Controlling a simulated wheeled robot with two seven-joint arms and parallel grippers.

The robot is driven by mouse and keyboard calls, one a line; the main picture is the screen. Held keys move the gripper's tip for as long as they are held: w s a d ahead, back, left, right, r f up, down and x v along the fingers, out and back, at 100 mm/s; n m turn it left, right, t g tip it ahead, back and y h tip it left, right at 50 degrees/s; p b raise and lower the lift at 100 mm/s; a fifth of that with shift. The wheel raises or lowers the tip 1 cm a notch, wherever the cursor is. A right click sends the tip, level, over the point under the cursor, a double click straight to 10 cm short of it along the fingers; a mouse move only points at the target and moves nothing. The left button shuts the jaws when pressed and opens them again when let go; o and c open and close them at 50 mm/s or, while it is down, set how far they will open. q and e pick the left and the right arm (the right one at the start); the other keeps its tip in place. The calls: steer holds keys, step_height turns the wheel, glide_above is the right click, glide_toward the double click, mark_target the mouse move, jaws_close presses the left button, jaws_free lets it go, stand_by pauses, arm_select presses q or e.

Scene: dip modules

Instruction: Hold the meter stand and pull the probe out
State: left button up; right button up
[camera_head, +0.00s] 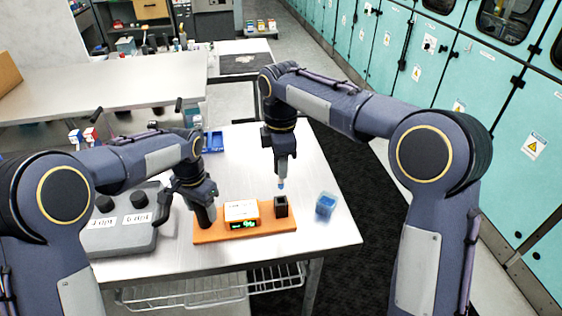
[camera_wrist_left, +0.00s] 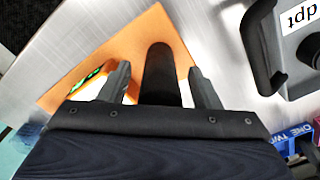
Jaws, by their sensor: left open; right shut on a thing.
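The orange meter stand (camera_head: 268,226) lies on the metal table with a white meter box (camera_head: 241,210) showing a green display. A black square holder (camera_head: 281,207) stands at its right end. A black post (camera_wrist_left: 160,75) rises from the stand's left end. My left gripper (camera_wrist_left: 163,88) is open, with one finger on each side of the post; contact is unclear. My right gripper (camera_head: 281,177) is above the holder, shut on the probe (camera_head: 281,184). The probe's small bluish lower end points down, apart from the holder. Most of the probe is hidden by the gripper.
A clear cup with blue contents (camera_head: 326,207) stands right of the stand. A grey unit with two black knobs (camera_head: 122,228) stands at the left, close to my left arm. A blue tray (camera_head: 213,142) lies farther back. The table's front edge is near the stand.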

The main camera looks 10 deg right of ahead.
arm_select(q)
steer(key=shift+r, duration=0.1)
arm_select(e)
steer(key=shift+r, duration=0.1)
arm_select(q)
step_height(320, 180, up, 8)
steer(key=p, duration=0.6)
steer(key=shift+f, duration=0.25)
arm_select(e)
step_height(320, 180, up, 6)
steer(key=shift+f, duration=0.15)
arm_select(q)
step_height(320, 180, up, 2)
steer(key=shift+p, duration=0.3)
arm_select(e)
steer(key=shift+r, duration=0.4)
arm_select(q)
step_height(320, 180, up, 7)
steer(key=shift+f, duration=0.15)
